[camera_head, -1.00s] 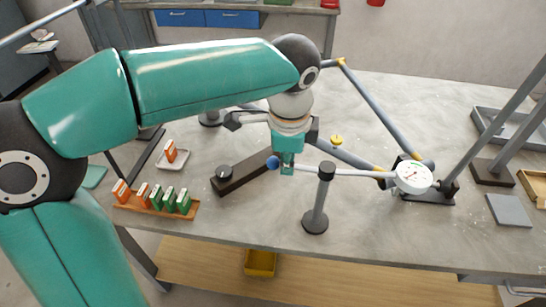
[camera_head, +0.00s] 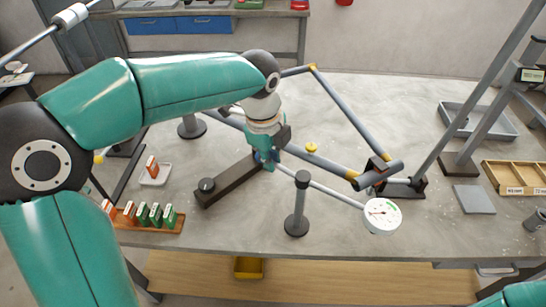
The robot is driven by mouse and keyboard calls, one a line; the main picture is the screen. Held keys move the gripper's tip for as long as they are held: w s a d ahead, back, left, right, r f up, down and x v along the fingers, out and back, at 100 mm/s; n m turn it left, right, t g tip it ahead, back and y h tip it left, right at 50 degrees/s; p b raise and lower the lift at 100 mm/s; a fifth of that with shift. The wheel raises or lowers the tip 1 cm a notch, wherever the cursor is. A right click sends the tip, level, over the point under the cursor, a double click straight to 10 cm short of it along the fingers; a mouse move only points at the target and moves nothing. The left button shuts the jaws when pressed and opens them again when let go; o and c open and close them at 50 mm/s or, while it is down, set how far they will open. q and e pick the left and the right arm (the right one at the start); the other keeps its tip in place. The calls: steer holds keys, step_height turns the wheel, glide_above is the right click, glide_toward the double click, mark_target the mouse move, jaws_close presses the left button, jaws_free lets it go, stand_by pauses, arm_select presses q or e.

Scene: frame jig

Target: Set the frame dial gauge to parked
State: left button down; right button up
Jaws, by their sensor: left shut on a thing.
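The dial gauge (camera_head: 382,216) is a round white dial on the right end of a thin grey swing arm (camera_head: 335,193). The arm crosses the top of a dark upright post (camera_head: 298,205). The dial hangs clear of the frame's tube joint (camera_head: 377,173), nearer the table's front. My left gripper (camera_head: 266,160) is shut on the blue knob (camera_head: 262,155) at the arm's left end; its fingers hide much of the knob. My right gripper is out of view.
The grey tube frame (camera_head: 345,115) stands behind the gauge. A dark bar (camera_head: 228,185) with a round knob lies left of the post. A rack of orange and green blocks (camera_head: 145,225), a grey plate (camera_head: 474,199) and a wooden tray (camera_head: 518,177) lie around.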

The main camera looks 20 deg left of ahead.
arm_select(q)
steer(key=shift+w+r, duration=0.2)
steer(key=c, duration=1.2)
jaws_free()
steer(key=shift+w+f, duration=0.1)
steer(key=shift+f, duration=0.05)
step_height(320, 180, up, 12)
steer(key=s, duration=0.2)
steer(key=shift+a, duration=0.15)
steer(key=shift+s+f, duration=0.1)
steer(key=shift+f, duration=0.05)
